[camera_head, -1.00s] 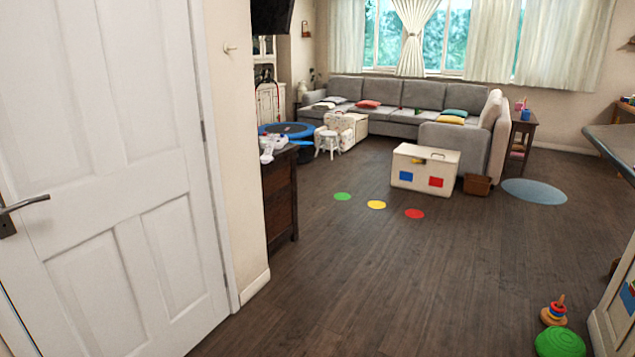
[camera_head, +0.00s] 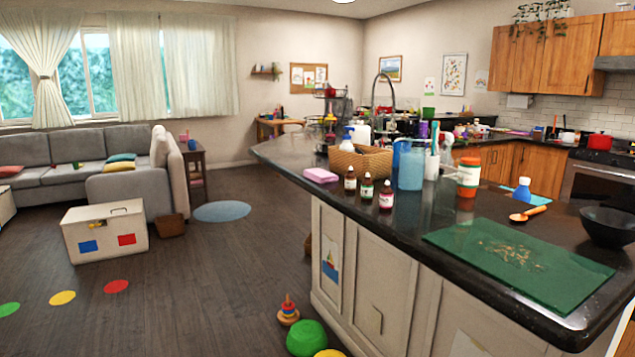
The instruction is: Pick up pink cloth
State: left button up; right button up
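A pink folded cloth (camera_head: 320,175) lies flat on the dark kitchen island (camera_head: 410,205), near its far left edge. It is left of a woven basket and behind several small brown bottles. Nothing is touching it from above. Neither of my grippers shows in the head view.
On the island near the cloth are small brown bottles (camera_head: 367,186), a woven basket (camera_head: 362,161) and a blue cup (camera_head: 411,167). A green mat (camera_head: 520,262) lies closer. Stacking rings (camera_head: 288,310) and a green dome (camera_head: 306,338) are on the floor beside the island. Floor at left is mostly open.

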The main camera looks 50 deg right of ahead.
aim_at(319, 176)
jog(key=i+z, duration=0.2)
jog(key=z, duration=0.15)
jog(key=i+z, duration=0.2)
jog(key=z, duration=0.15)
jog(key=i+j+z, duration=0.15)
jog(key=z, duration=0.2)
jog(key=i+j+z, duration=0.15)
jog(key=z, duration=0.25)
jog(key=i+j+z, duration=0.25)
jog(key=z, duration=0.15)
jog(key=i+j+z, duration=0.5)
jog(key=j+z, duration=0.25)
jog(key=i+j+z, duration=0.15)
jog(key=j+z, duration=0.25)
jog(key=j, duration=0.3)
jog(key=j+z, duration=0.45)
jog(key=j, duration=0.25)
jog(key=i, duration=0.05)
